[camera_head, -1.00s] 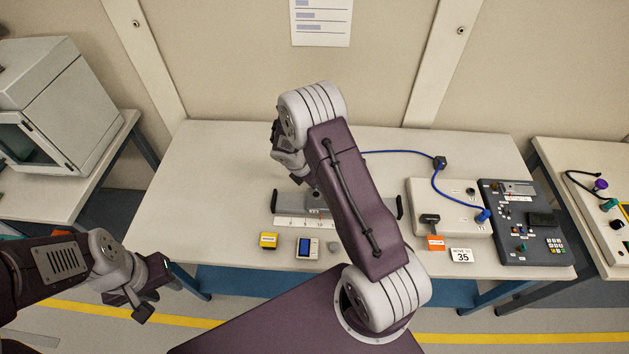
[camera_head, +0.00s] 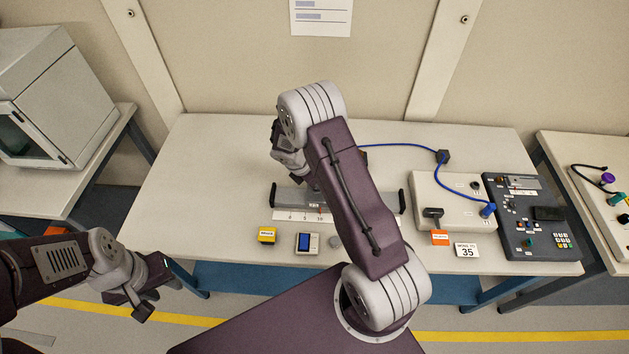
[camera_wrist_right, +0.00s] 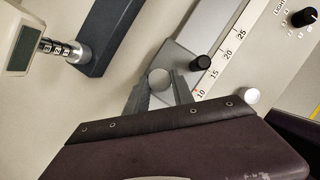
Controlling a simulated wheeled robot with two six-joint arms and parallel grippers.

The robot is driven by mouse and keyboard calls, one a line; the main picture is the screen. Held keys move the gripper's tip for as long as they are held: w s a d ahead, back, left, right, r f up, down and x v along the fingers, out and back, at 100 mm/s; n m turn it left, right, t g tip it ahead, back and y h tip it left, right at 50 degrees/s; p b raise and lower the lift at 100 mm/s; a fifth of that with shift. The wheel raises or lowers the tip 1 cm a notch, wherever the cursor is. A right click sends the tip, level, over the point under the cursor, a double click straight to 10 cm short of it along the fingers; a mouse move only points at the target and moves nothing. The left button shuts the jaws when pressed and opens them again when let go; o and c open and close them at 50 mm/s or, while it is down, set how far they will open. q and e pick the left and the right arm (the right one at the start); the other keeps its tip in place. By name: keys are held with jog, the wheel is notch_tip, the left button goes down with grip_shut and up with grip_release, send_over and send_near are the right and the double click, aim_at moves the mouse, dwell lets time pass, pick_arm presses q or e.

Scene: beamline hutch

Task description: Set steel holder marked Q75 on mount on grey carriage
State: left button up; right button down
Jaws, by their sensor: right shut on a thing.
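My right gripper (camera_wrist_right: 161,92) is shut on a small round grey metal piece, which I take to be the steel holder (camera_wrist_right: 159,78). Only its round top shows, and no Q75 mark is readable. It is over the grey carriage (camera_wrist_right: 178,58) with a black knob, on the rail beside the scale. The mount is hidden under the holder and fingers, so I cannot tell whether they touch. In the head view my right arm covers the holder and much of the rail (camera_head: 291,196). My left gripper (camera_head: 152,291) is open and empty, off the table's front left.
A cabled box (camera_head: 455,205) and a dark control panel (camera_head: 530,215) stand right. A dark block (camera_wrist_right: 105,35) with a metal dial is near the right gripper.

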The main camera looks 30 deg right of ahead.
jog(key=shift+f+b, duration=0.35)
jog(key=shift+f, duration=0.15)
dwell(0.3)
jog(key=c, duration=1)
grip_release()
jog(key=shift+r, duration=0.1)
jog(key=v, duration=0.9)
